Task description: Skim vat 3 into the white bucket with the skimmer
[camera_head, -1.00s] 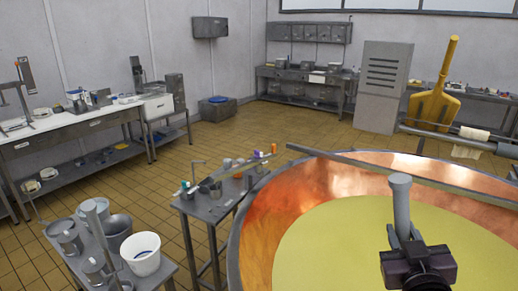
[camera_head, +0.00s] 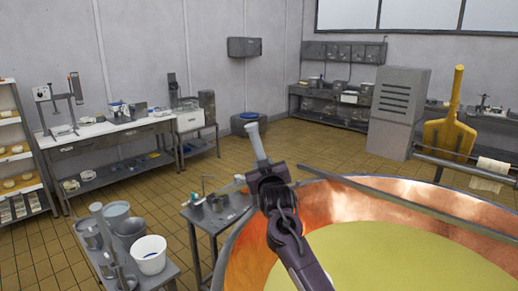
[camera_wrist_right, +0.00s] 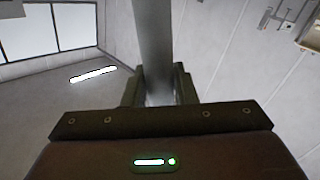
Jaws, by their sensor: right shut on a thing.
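My right gripper (camera_head: 262,165) is shut on a grey handle (camera_head: 257,142), which stands up tilted from the jaws. The handle also shows as a grey bar in the wrist view (camera_wrist_right: 153,40), between the fingers (camera_wrist_right: 158,88). The skimmer's head is not visible. A copper vat (camera_head: 408,192) with pale yellow liquid (camera_head: 400,258) fills the lower right; no number shows on it. My right arm crosses over its left side. The white bucket (camera_head: 150,262) stands on a low metal table at lower left, left of the gripper. My left gripper is not in view.
Grey pots (camera_head: 129,229) stand beside the bucket. A small metal table (camera_head: 200,216) with small items lies between bucket and vat. A metal bar (camera_head: 410,203) spans the vat. Open tiled floor (camera_head: 150,205) lies behind.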

